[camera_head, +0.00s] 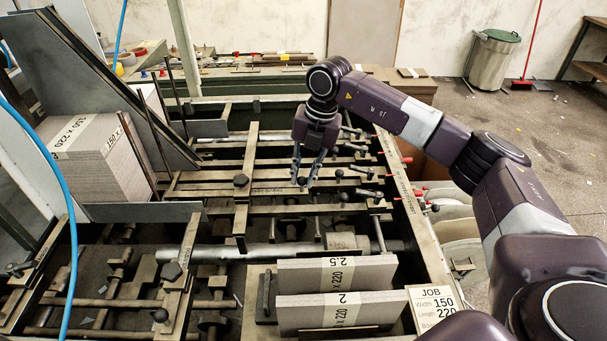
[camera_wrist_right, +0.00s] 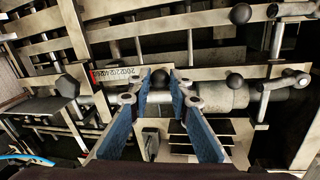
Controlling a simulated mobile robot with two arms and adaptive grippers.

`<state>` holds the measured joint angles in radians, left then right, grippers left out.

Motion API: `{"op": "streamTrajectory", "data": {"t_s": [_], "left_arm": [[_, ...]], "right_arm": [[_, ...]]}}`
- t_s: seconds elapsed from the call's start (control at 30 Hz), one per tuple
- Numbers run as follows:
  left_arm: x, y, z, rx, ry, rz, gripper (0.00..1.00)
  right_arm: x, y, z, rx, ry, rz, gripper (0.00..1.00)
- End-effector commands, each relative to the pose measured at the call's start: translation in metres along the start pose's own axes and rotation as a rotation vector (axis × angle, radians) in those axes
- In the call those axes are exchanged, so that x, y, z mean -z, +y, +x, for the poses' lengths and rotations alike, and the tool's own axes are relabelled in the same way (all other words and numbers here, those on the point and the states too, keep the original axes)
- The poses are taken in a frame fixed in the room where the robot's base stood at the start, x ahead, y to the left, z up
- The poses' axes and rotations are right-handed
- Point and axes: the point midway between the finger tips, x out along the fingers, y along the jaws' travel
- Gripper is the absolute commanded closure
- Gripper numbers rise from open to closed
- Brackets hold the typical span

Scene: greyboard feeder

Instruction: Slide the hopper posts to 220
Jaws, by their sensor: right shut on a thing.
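My right gripper (camera_head: 308,181) reaches down over the machine frame and is shut on a small black ball knob (camera_wrist_right: 160,78), which sits between its blue-padded fingers in the right wrist view. The knob is by a flat cross bar that carries a printed number scale (camera_wrist_right: 122,73) with a red mark at its left end. The exact reading is too small to tell. Upright hopper posts (camera_head: 377,234) and other black knobs (camera_head: 241,181) stand along the bars. A job card (camera_head: 436,305) reads Width 150 and 220. My left gripper is out of view.
Board stacks marked 2.5 x 220 (camera_head: 345,272) and 2 x 220 (camera_head: 345,312) stand in front. A taller stack (camera_head: 92,155) is at the left under a grey sloped plate. Several lever handles (camera_head: 367,170) crowd the right rail. A blue hose (camera_head: 68,215) hangs at left.

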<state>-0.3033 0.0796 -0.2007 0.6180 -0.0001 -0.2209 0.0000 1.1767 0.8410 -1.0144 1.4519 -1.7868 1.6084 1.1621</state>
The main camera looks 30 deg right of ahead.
Motion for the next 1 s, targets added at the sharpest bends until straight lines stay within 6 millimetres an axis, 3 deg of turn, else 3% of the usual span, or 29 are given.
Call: {"op": "streamTrajectory", "data": {"t_s": [0.27, 0.57, 0.87, 0.9, 1.0], "left_arm": [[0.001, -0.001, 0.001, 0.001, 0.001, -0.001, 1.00], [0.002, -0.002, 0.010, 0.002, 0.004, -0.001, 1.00], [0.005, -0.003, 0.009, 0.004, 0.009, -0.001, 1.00], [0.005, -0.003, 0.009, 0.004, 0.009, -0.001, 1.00], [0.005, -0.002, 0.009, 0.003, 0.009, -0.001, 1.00]], "right_arm": [[0.001, 0.004, 0.001, -0.001, 0.000, -0.001, 1.00], [0.009, 0.047, 0.009, -0.005, 0.000, -0.003, 1.00], [0.010, 0.050, 0.008, -0.005, -0.001, -0.002, 1.00], [0.010, 0.050, 0.008, -0.005, -0.001, -0.002, 0.81], [0.010, 0.050, 0.008, -0.004, -0.001, -0.001, 0.70]]}}
